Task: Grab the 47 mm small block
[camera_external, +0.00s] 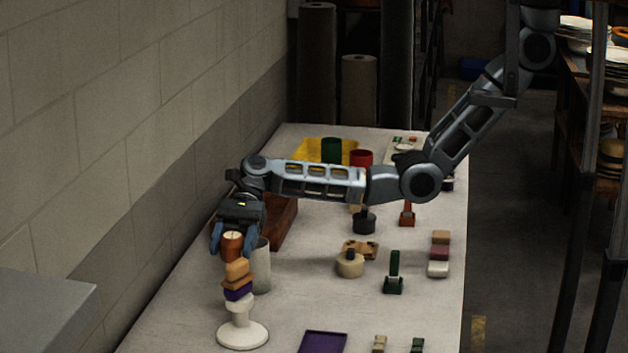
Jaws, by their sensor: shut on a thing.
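My gripper (232,245) is at the left side of the table, pointing down, with blue fingers. It is shut on an orange-brown rounded block (232,247). The held block is just above a stack on a white round-footed stand (243,335). The stack has a light orange block (237,269) on top, a purple block (238,291) below it and a white piece (239,303) under that. I cannot tell whether the held block touches the stack. No size marking shows, so I cannot tell which block is 47 mm.
A pale cylinder (262,270) stands right behind the stack, and a brown wooden box (282,222) is behind that. A purple tray (323,342), a green stand (394,277) and a short block stack (439,253) are to the right. The wall is close on the left.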

